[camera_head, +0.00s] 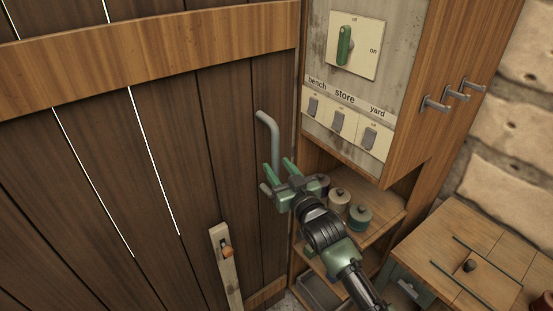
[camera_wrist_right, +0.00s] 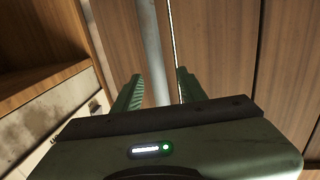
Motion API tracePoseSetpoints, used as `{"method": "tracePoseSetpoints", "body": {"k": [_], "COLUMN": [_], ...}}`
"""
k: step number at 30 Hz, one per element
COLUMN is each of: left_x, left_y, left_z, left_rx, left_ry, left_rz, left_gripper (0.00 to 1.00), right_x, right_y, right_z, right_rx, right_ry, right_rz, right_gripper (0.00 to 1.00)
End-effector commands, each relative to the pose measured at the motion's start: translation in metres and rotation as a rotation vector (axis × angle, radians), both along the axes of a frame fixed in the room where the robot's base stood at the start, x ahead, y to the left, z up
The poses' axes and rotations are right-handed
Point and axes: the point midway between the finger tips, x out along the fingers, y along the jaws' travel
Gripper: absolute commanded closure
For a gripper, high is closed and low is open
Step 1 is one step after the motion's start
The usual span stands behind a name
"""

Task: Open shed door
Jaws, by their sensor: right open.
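The shed door (camera_head: 170,130) is dark wooden planks with a lighter cross board, and it looks shut. A grey bar handle (camera_head: 268,132) stands upright near its right edge. My right gripper (camera_head: 279,172) is open at the lower part of the handle. In the right wrist view the handle (camera_wrist_right: 152,50) runs down between the two green fingers of the gripper (camera_wrist_right: 158,85), nearer the left finger. Whether the fingers touch it I cannot tell. The handle's lower end is partly hidden by the gripper. My left gripper is not in view.
A wooden cabinet right of the door carries a switch panel (camera_head: 341,125) with a green lever (camera_head: 345,45). Small jars (camera_head: 339,199) stand on a shelf below. Metal hooks (camera_head: 436,103) stick out from its side. A pale wooden strip with an orange knob (camera_head: 226,252) is low on the door.

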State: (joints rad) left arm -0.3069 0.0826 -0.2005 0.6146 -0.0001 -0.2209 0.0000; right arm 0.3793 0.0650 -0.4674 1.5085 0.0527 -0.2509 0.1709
Motion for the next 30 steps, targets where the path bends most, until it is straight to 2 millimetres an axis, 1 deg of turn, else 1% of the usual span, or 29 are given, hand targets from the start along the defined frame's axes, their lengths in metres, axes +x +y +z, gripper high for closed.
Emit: {"method": "tracePoseSetpoints", "body": {"k": [1,3,6,12,16,17,18,20,21,30], "left_x": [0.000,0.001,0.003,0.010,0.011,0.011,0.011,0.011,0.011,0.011], "left_y": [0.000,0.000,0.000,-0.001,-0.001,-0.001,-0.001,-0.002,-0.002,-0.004], "left_z": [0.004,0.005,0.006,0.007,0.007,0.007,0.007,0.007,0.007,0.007], "left_rx": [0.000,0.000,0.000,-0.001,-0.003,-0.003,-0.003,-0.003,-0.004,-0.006], "left_ry": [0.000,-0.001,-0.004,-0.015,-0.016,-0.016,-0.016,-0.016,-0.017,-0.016], "left_rz": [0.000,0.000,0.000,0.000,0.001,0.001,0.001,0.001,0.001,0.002], "left_gripper": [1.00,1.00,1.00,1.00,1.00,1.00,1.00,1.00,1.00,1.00], "right_x": [0.007,0.014,0.021,0.024,0.024,0.024,0.024,0.024,0.024,0.024], "right_y": [0.003,0.006,0.009,0.011,0.011,0.011,0.011,0.011,0.011,0.010], "right_z": [0.002,0.001,0.001,0.000,-0.001,-0.001,-0.001,-0.001,-0.001,-0.001], "right_rx": [0.000,0.000,0.000,0.000,0.000,0.000,0.000,0.000,0.000,0.000], "right_ry": [0.000,0.001,0.000,0.000,0.000,0.000,0.000,0.000,0.000,0.001], "right_rz": [-0.001,-0.001,-0.001,-0.001,-0.001,-0.001,-0.001,-0.001,-0.001,-0.001], "right_gripper": [0.59,0.59,0.59,0.59,0.59,0.61,0.72,0.89,1.00,1.00]}}
